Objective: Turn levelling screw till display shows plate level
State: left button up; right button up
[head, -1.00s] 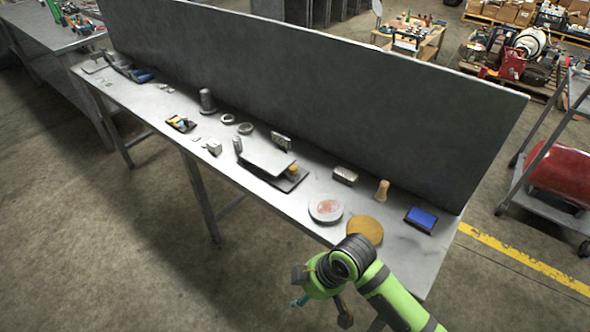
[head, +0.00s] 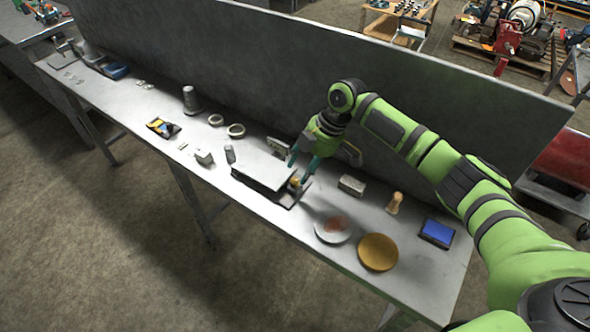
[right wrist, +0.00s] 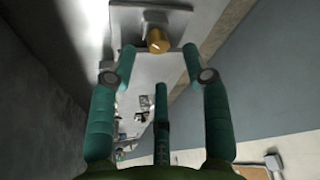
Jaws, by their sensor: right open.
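The flat grey levelling plate (head: 262,168) sits on a dark base on the bench. Its brass-coloured levelling screw (head: 295,182) is at the plate's right end, and also shows in the right wrist view (right wrist: 157,40). My right gripper (head: 299,167) is at that end, teal fingers apart and pointing down at the screw. In the right wrist view the open fingers (right wrist: 159,62) flank the screw with visible gaps; I see no contact. A blue-screened device (head: 437,232) lies at the bench's right; its reading is too small to make out. My left gripper is not in view.
A grey dish (head: 332,230), a wooden disc (head: 378,252), a small metal block (head: 351,185) and a wooden peg (head: 395,203) stand right of the plate. Rings and small parts lie left. A tall dark panel (head: 230,60) runs along the bench's back.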

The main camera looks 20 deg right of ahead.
aim_at(294, 181)
jog(key=x, duration=0.4)
jog(key=shift+r+p, duration=0.1)
jog(key=shift+p, duration=0.2)
jog(key=shift+a+f, duration=0.1)
jog(key=shift+f, duration=0.3)
jog(key=shift+w, duration=0.1)
grip_shut()
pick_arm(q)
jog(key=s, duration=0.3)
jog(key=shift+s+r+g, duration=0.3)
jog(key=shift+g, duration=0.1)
pick_arm(e)
jog(key=shift+a, duration=0.1)
pick_arm(q)
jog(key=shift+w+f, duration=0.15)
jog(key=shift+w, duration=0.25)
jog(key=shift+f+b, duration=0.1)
jog(key=shift+b, duration=0.2)
pick_arm(e)
jog(key=shift+a+f, duration=0.1)
